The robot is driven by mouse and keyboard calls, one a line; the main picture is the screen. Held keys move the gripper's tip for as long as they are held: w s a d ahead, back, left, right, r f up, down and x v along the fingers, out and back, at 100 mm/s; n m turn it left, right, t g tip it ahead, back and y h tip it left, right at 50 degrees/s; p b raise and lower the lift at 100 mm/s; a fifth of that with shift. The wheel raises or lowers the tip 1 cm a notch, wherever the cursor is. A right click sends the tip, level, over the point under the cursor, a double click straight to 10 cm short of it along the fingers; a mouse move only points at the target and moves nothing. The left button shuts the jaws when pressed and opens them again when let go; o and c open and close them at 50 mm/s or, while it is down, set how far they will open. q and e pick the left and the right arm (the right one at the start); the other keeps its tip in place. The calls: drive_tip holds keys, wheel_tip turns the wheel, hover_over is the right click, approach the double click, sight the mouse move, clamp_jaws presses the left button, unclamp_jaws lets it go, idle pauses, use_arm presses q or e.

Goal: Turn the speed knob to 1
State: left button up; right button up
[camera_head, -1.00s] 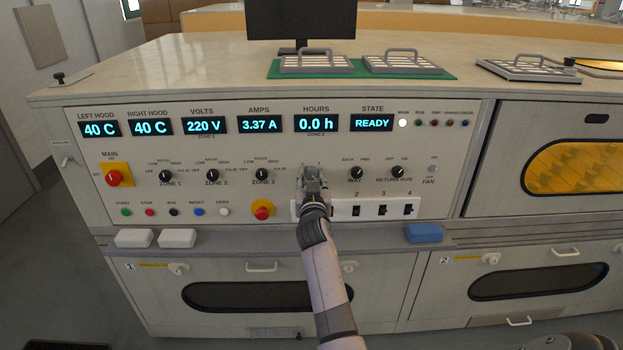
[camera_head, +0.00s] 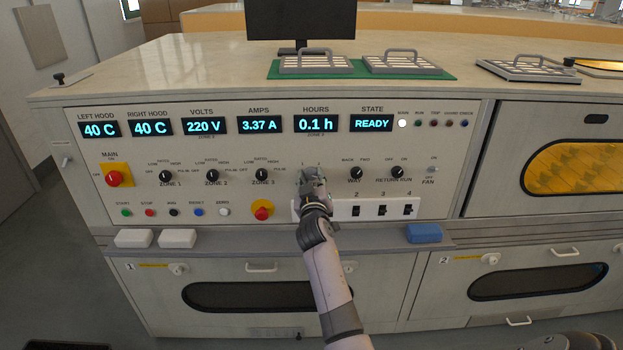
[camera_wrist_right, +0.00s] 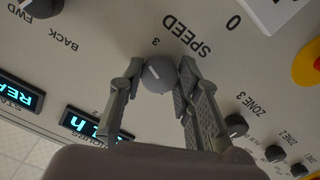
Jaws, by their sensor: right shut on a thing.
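The speed knob (camera_wrist_right: 158,74) is a grey round knob with a pale pointer mark, under the printed word SPEED in the right wrist view. A printed 3 is beside it, on the side its mark faces. My right gripper (camera_wrist_right: 159,76) is shut on the knob, one finger on each side. In the head view my right gripper (camera_head: 313,174) reaches the control panel (camera_head: 285,150) below the HOURS display (camera_head: 316,124), which reads 0.1 h. There the gripper covers the knob. My left gripper is not in view.
The ZONE 3 knob (camera_head: 261,174) is left of my gripper and the WAY knob (camera_head: 356,173) right of it. A red button on yellow (camera_head: 262,211) and a white switch strip (camera_head: 340,211) are just below. The STATE display (camera_head: 372,123) reads READY.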

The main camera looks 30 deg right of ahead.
drive_tip(key=n, duration=0.4)
drive_tip(key=shift+n+p, duration=0.3)
drive_tip(key=n+p, duration=0.1)
drive_tip(key=n, duration=0.2)
drive_tip(key=shift+r+n, duration=0.15)
drive_tip(key=shift+n, duration=0.25)
drive_tip(key=n+p, duration=0.1)
drive_tip(key=n, duration=0.2)
drive_tip(key=shift+n, duration=0.3)
drive_tip(key=n+p, duration=0.1)
drive_tip(key=n, duration=0.2)
drive_tip(key=shift+n, duration=0.3)
drive_tip(key=n+p, duration=0.2)
drive_tip(key=n, duration=0.1)
drive_tip(key=shift+r+n, duration=0.1)
drive_tip(key=shift+n, duration=0.2)
drive_tip(key=n+p, duration=0.2)
drive_tip(key=n, duration=0.2)
drive_tip(key=shift+n+p, duration=0.3)
drive_tip(key=n+p, duration=0.2)
drive_tip(key=n, duration=0.1)
drive_tip(key=shift+n, duration=0.3)
drive_tip(key=shift+a+n+p, duration=0.1)
drive_tip(key=shift+n+p, duration=0.75)
drive_tip(key=shift+n, duration=0.75)
drive_tip(key=shift+f+n, duration=0.2)
drive_tip(key=shift+n, duration=0.1)
